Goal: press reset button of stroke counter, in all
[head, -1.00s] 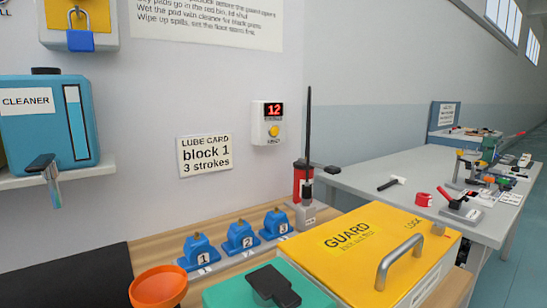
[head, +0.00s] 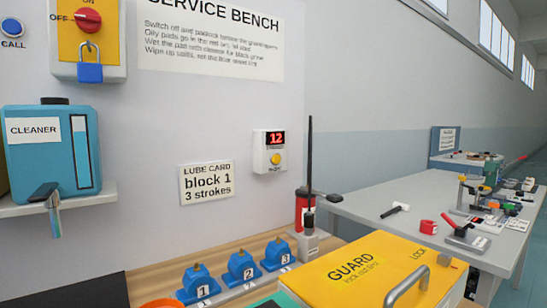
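The stroke counter (head: 270,151) is a small white box on the grey wall, right of centre. Its red display reads 12. Its round yellow button (head: 275,159) sits below the display, with small lettering under it too small to read. Nothing covers the counter. My gripper is not in view, so I cannot see whether it is open or shut.
A lube card (head: 207,182) reads "block 1, 3 strokes". Below stand blue numbered blocks (head: 242,267) and a red lube pump (head: 303,212) with a tall black rod. A yellow guard (head: 350,268) with a handle fills the front right. A cleaner tank (head: 50,155) stands left.

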